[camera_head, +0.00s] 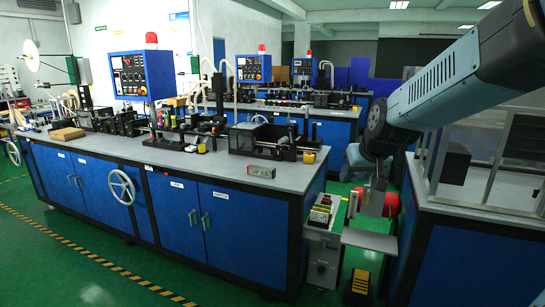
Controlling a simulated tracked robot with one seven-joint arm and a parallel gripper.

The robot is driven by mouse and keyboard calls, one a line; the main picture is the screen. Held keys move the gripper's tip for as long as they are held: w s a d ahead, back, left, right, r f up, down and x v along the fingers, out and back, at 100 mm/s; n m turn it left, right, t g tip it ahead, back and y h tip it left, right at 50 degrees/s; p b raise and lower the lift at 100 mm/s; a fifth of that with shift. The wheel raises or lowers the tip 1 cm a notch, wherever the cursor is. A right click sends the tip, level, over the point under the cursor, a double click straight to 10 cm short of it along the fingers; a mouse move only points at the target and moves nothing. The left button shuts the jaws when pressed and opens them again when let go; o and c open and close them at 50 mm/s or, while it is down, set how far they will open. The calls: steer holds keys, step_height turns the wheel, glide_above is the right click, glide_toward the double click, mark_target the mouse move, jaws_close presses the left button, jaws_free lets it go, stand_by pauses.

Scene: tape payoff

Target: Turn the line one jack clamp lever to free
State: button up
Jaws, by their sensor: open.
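My arm comes in from the upper right and bends down over the gap between two benches. My gripper (363,203) hangs at its end, pointing down and open, with nothing seen between its fingers. A red rounded part (391,204) shows just right of it; I cannot tell what it belongs to. I cannot make out the jack clamp lever at this size. A white reel (31,56) stands at the far left, beyond the near blue bench (185,207), and may be part of a tape payoff.
A small grey cabinet (322,254) with coloured items on top stands by the bench's right end. A yellow-and-black step (359,283) is on the floor. A framed enclosure (490,160) stands at right. Green floor (60,260) is clear in front.

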steer(key=s+d+r+g, duration=0.1)
steer(key=s, duration=0.9)
steer(key=s+d+r+m+h, duration=0.1)
steer(key=s, duration=1)
steer(key=shift+s+d+r+g, duration=0.25)
steer(key=shift+r+g, duration=0.1)
steer(key=shift+g, duration=0.05)
